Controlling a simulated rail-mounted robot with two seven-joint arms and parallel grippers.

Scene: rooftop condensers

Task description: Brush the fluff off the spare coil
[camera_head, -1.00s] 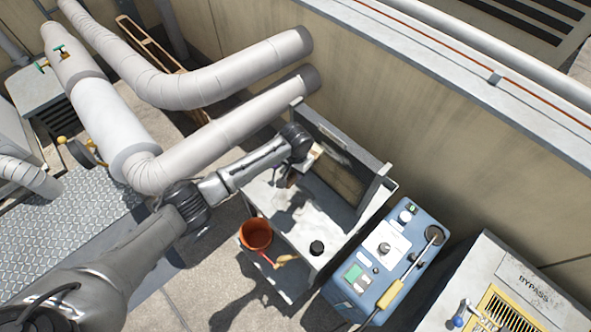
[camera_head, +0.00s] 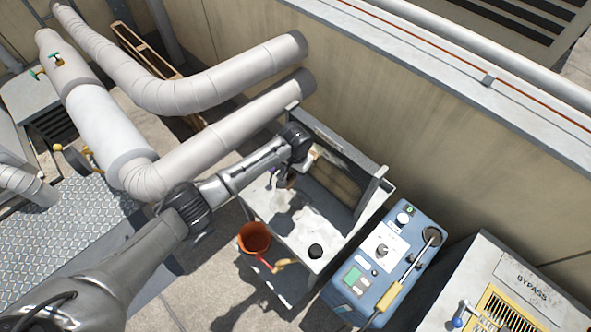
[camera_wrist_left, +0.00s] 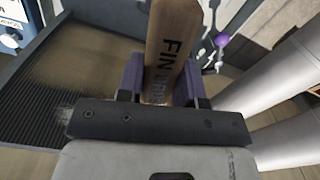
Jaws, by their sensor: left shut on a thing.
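The spare coil (camera_head: 338,182) is a framed, finned panel standing upright on the bench (camera_head: 330,228), against the wall side. In the left wrist view the coil (camera_wrist_left: 42,103) has dark ribbed fins at lower left, tan fluff (camera_wrist_left: 85,58) above them and a small whitish tuft near the gripper. My left gripper (camera_head: 300,165) is at the coil's left part. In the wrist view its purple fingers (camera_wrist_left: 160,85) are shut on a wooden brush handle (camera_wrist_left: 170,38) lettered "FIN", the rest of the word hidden. The bristles are hidden, so contact cannot be told. My right gripper is not in view.
A red-orange bucket (camera_head: 254,238) and a red-handled brush (camera_head: 279,265) are at the bench's front side. A black knob (camera_head: 315,251) is on the bench top. A blue machine (camera_head: 380,262) and a bypass box (camera_head: 500,292) stand right. Thick pipes (camera_head: 225,128) run close on the left.

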